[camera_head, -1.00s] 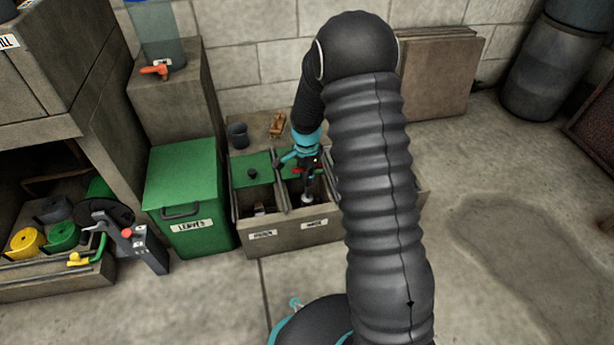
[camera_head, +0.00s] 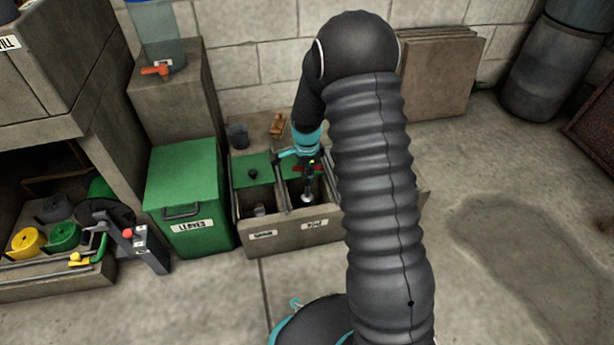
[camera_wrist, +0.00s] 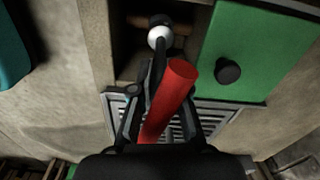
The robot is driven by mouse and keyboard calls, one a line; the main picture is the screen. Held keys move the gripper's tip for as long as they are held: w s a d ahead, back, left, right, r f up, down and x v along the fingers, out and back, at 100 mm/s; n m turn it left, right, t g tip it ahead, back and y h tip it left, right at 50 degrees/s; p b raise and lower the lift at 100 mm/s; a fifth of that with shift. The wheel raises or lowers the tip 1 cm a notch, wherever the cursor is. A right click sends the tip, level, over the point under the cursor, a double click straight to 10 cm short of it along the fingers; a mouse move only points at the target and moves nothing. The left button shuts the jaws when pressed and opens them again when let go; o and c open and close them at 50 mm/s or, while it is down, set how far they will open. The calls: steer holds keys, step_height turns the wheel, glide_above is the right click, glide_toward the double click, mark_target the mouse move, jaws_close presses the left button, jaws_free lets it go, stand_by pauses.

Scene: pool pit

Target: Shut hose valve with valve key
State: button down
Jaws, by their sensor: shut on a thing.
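My gripper (camera_head: 309,163) is over the right-hand opening of the low valve box (camera_head: 290,236). In the wrist view my gripper (camera_wrist: 160,118) is shut on the red bar of the valve key (camera_wrist: 168,98). The key's red part also shows in the head view (camera_head: 300,168). A dark shaft runs down below my gripper to a pale round end (camera_head: 307,198) inside the opening. A white round part (camera_wrist: 159,37) shows past the red bar in the wrist view. I cannot tell whether the key sits on the valve; the valve itself is not clearly seen.
A green lid with a black knob (camera_wrist: 228,71) lies beside the opening. A green bin labelled LEAVES (camera_head: 186,190) stands left of the box. A small dark cup (camera_head: 238,136) and a brown object (camera_head: 277,124) are behind it. Hose coils (camera_head: 64,236) lie far left. Floor is clear on the right.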

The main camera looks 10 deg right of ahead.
steer(key=shift+r+p, duration=1.1)
steer(key=shift+r, duration=0.75)
steer(key=shift+r+p, duration=2.9)
steer(key=shift+r, duration=1.65)
steer(key=shift+f, duration=0.2)
